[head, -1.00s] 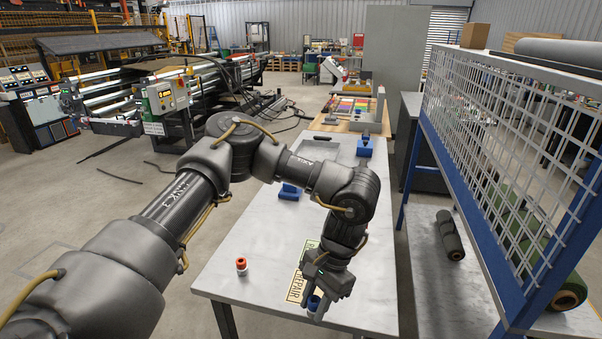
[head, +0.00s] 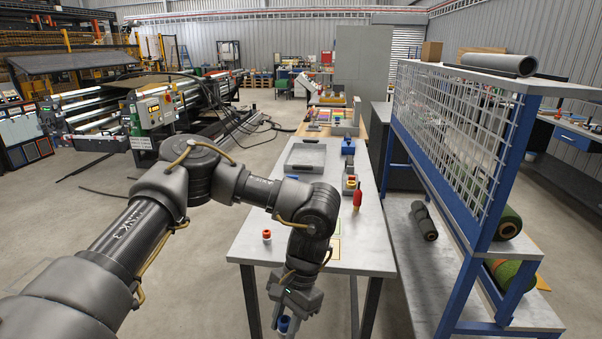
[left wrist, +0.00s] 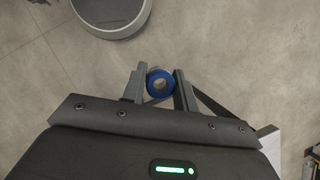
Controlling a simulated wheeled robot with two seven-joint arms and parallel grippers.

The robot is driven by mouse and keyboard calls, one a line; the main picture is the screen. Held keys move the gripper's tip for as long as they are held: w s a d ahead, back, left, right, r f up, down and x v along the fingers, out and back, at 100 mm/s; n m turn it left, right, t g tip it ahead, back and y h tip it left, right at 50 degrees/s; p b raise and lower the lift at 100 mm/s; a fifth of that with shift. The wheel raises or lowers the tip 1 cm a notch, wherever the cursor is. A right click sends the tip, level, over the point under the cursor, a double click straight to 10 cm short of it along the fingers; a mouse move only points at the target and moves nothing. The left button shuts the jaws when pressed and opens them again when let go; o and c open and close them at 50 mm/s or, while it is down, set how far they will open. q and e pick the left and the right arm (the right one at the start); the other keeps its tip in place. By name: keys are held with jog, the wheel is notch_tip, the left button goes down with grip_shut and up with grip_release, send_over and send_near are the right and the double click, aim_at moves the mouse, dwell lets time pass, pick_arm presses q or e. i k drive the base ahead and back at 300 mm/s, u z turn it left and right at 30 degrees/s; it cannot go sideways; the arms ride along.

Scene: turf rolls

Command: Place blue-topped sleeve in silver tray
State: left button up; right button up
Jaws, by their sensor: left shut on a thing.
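My left gripper (head: 284,318) is shut on the blue-topped sleeve (head: 283,325), in front of the table's near edge in the head view. In the left wrist view the sleeve's round blue top (left wrist: 160,83) sits between the two fingertips, with floor below it. Its lower part is hidden there. The silver tray (head: 306,156) lies flat on the table farther back, well away from the gripper, and looks empty. My right gripper is not in view.
The grey table (head: 278,213) carries a red-topped sleeve (head: 267,237) near its front left and a red-handled tool (head: 357,198) at its right edge. Blue holders (head: 348,146) stand beside the tray. A blue-framed mesh rack (head: 455,140) stands to the right.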

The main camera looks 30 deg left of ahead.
aim_at(301, 161)
jog(key=u, duration=2.35)
jog(key=i, duration=4.55)
jog(key=z, duration=4.15)
jog(key=i, duration=1.15)
jog(key=z, duration=0.05)
